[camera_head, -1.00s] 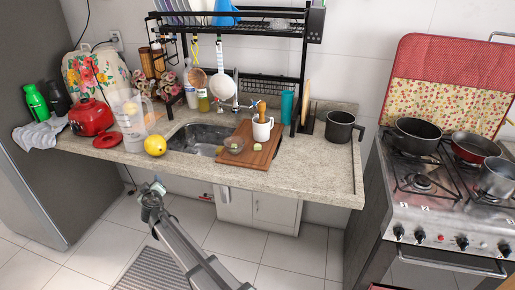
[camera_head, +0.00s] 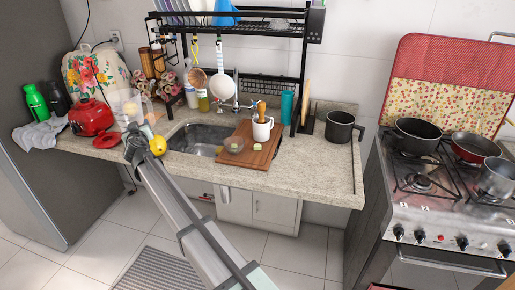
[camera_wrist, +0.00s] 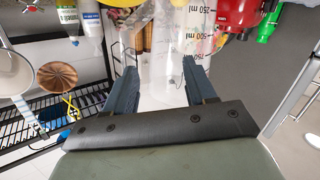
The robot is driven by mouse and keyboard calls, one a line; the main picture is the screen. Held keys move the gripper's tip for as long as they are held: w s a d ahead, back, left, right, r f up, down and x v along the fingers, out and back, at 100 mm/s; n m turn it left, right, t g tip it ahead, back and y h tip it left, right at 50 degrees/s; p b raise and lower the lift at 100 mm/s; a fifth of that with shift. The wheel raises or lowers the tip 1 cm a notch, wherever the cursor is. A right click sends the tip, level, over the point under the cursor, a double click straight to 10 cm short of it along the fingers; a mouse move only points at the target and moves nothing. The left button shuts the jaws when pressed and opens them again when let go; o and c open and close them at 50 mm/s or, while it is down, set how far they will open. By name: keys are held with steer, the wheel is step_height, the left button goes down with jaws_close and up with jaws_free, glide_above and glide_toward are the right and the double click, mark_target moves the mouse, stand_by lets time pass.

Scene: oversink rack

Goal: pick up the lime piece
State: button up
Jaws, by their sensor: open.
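A small pale green piece (camera_head: 257,147), which looks like the lime piece, lies on the wooden cutting board (camera_head: 247,163), right of the small glass bowl (camera_head: 234,145). My gripper (camera_head: 133,134) is well to the left of it, at the counter's left part, in front of the clear measuring jug and beside the yellow lemon (camera_head: 157,146). In the wrist view my gripper (camera_wrist: 158,68) has its two fingers wide apart with nothing between them. I cannot make out the lime piece in the wrist view.
The sink (camera_head: 193,139) lies between my gripper and the board. The black rack (camera_head: 304,65) rises behind.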

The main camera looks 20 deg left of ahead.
steer(key=w+d+m+h, duration=0.5)
steer(key=w+d+m, duration=0.2)
steer(key=w+d, duration=0.3)
step_height(320, 180, up, 3)
steer(key=m+g+h, duration=0.5)
steer(key=m+g, duration=0.8)
steer(key=m, duration=0.4)
glide_above(257, 144)
step_height(257, 144, down, 14)
steer(key=shift+s+d+r, duration=0.1)
steer(key=shift+r, duration=0.15)
steer(key=shift+c, duration=0.4)
jaws_close()
